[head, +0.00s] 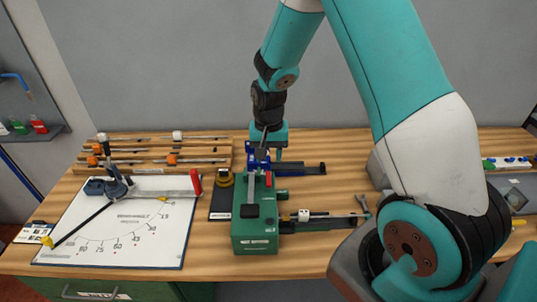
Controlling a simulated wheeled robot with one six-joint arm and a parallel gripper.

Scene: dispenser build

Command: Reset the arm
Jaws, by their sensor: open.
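My teal arm reaches down from the top of the head view. My gripper (267,150) is at its end, open, pointing down behind the green box-shaped device (255,233) on the workbench. A blue part (259,158) shows right at the fingertips, at the back of the device. The picture is too small to tell whether the fingers touch it. I see nothing held between the fingers.
A white angle-scale board (120,225) with a lever lies at the left. Wooden racks (150,155) with long tools stand behind it. A dark rail (330,222) and a wrench (362,204) lie right of the device. Bare wooden bench (310,255) shows at the front.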

